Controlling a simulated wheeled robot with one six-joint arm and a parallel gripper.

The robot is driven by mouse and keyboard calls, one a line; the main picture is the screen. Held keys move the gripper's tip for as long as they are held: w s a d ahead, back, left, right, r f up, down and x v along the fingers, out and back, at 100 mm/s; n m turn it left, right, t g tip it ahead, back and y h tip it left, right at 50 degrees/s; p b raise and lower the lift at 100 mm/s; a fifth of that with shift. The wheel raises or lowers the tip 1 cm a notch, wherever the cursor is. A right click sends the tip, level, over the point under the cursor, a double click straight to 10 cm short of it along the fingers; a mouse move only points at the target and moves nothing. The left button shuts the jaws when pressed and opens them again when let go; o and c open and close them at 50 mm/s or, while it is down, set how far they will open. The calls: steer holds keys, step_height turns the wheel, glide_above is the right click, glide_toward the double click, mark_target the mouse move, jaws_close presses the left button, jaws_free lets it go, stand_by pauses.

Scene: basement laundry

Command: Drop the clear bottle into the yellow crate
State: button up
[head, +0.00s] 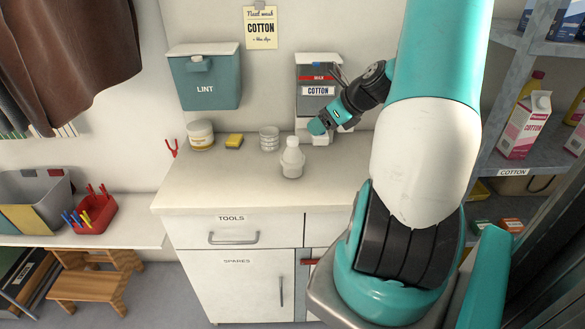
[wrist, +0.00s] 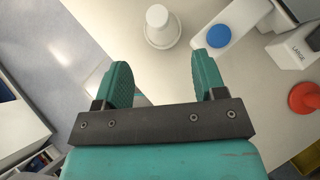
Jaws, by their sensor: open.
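A pale, whitish bottle (head: 292,160) stands upright on the white counter; it is the closest match to the clear bottle, though it looks more white than clear. In the wrist view, a white capped shape (wrist: 160,27), probably this bottle, stands beyond the gap between my fingertips, not between them. My gripper (head: 328,121) is above the back of the counter, right of the bottle. In the wrist view my gripper (wrist: 161,70) is open and empty. A bin with a yellow panel (head: 23,219) stands at far left; I cannot tell whether it is the yellow crate.
A ribbed clear glass (head: 268,139), yellow sponge (head: 234,140) and lidded jar (head: 200,135) stand behind the bottle. A red caddy (head: 93,217) is on the left bench. A blue-capped container (wrist: 218,37) and red object (wrist: 304,98) are right of my gripper. The counter's front left is clear.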

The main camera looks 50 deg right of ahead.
mark_target(293, 138)
steer(key=x, duration=0.6)
steer(key=shift+w+f+p, duration=0.15)
steer(key=shift+w+p, duration=0.05)
steer(key=shift+p, duration=0.1)
steer(key=p+x, duration=0.1)
steer(key=x, duration=0.3)
steer(key=shift+w+a, duration=0.2)
steer(key=shift+w, duration=0.05)
steer(key=shift+w+f+p, duration=0.3)
steer(key=shift+f, duration=0.05)
jaws_close()
steer(key=shift+r, duration=0.15)
